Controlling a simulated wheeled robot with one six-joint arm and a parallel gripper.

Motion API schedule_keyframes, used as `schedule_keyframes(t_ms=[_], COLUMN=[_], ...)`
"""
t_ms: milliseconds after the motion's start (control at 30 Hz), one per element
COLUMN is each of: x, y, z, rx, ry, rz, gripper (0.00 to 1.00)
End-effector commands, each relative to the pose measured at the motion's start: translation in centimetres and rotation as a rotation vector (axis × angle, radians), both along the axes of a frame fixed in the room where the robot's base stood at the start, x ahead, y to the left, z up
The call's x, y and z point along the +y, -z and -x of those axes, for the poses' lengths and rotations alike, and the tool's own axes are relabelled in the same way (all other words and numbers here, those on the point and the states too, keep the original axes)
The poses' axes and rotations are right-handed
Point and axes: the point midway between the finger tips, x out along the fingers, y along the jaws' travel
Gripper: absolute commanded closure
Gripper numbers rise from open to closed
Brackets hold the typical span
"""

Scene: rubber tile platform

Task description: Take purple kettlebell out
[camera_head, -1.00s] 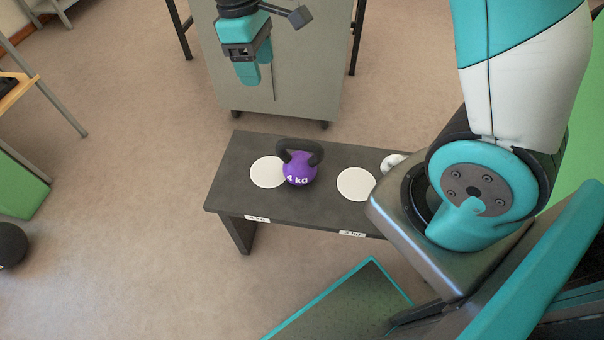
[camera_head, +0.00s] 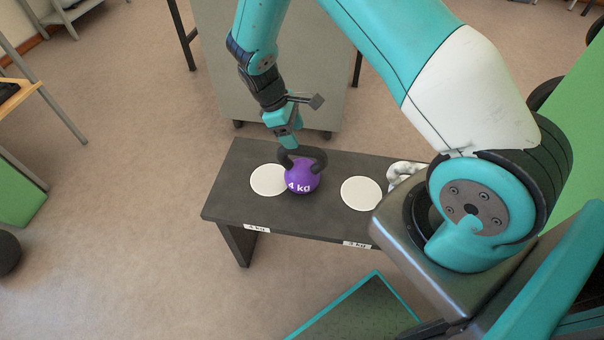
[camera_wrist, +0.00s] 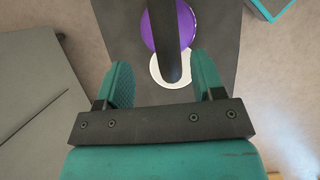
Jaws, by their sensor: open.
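The purple kettlebell (camera_head: 302,178), marked 4 kg, stands upright on the dark bench (camera_head: 225,203). It sits at the right edge of a white disc (camera_head: 267,180) and covers part of it. Its black handle points up. My gripper (camera_head: 293,147) is open just above and behind the handle in the head view. In the wrist view, the open fingers of my gripper (camera_wrist: 162,85) are spread, with the black handle (camera_wrist: 168,62) running into the space between them. The purple body (camera_wrist: 188,28) shows beyond. Contact with the handle cannot be told.
A second white disc (camera_head: 361,194) lies bare to the right on the bench. A white kettlebell (camera_head: 402,172) stands at the bench's right, partly hidden by my arm. A grey cabinet (camera_head: 235,75) stands close behind. A teal-edged platform (camera_head: 355,308) is in front.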

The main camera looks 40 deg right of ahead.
Motion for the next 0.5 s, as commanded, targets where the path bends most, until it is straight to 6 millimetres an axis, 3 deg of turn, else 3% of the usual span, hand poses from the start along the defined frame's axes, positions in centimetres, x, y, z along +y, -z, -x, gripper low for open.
schedule_keyframes(t_ms=[167, 500], x=[-0.3, -1.2], y=[1.1, 5.1], z=[0.5, 2.4], rx=[0.002, 0.002], ry=[0.001, 0.001], rz=[-0.001, -0.001], gripper=[0.38, 0.38])
